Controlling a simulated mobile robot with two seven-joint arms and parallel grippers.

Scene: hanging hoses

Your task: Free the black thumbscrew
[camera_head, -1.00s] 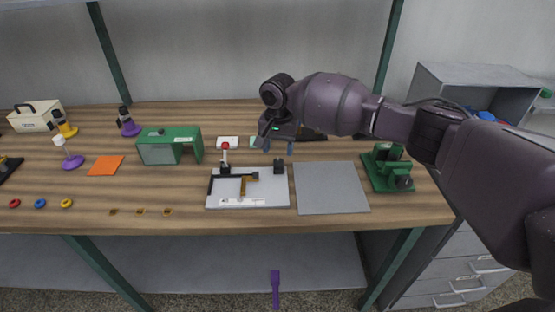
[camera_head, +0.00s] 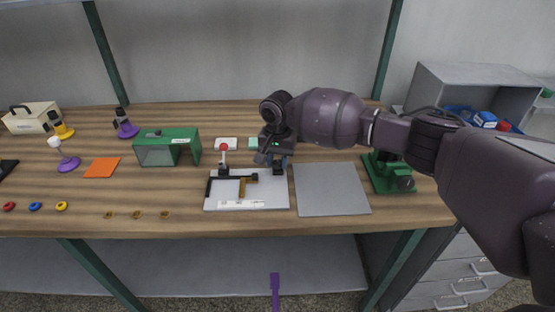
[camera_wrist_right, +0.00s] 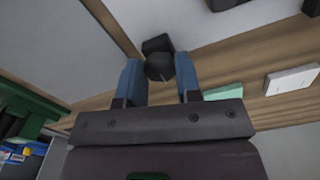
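The black thumbscrew (camera_wrist_right: 160,67) shows in the right wrist view as a round dark knob in front of a black block (camera_wrist_right: 157,44). My right gripper (camera_wrist_right: 159,72) has its two blue fingers spread, one on each side of the knob, with a small gap at the left finger. In the head view my right gripper (camera_head: 276,161) is low over the back right corner of the light grey plate (camera_head: 225,199), and its fingers hide most of the thumbscrew there. The plate also carries a black and brass bar (camera_head: 244,184) and a red-topped post (camera_head: 224,150). My left gripper is out of view.
A grey mat (camera_head: 332,190) lies right of the plate, with a green fixture (camera_head: 392,178) beyond it. A green housing (camera_head: 167,147) stands left. White (camera_head: 226,143) and mint (camera_head: 254,142) blocks lie behind the plate.

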